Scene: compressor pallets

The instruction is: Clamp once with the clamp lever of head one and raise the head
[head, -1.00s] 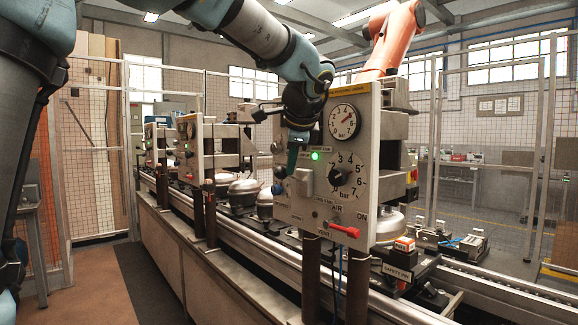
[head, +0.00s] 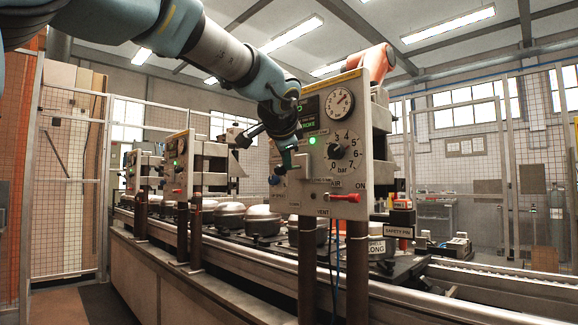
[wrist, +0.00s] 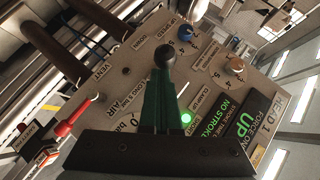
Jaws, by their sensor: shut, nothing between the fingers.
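The grey head one control panel (head: 322,182) stands at center right in the head view. In the wrist view its display (wrist: 233,122) reads "HEAD 1", "FORCE ON", "UP" and "NO STROKE" in green. A green lamp (wrist: 186,118) is lit beside it. My gripper (head: 281,169) is at the panel's left part; its green fingers are shut and empty in the wrist view (wrist: 164,80). A black ball knob (wrist: 166,55) shows right at the fingertips; I cannot tell whether they touch it. A blue knob (wrist: 186,34) and a pale orange-topped knob (wrist: 235,64) are beyond.
A red air lever (head: 343,197) sticks out low on the panel, with a pressure gauge (head: 340,103) and a bar dial (head: 341,145) above. Dark posts (head: 357,270) stand in front of the conveyor. Silver compressors (head: 262,221) sit on it. Another panel (head: 178,165) stands farther left.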

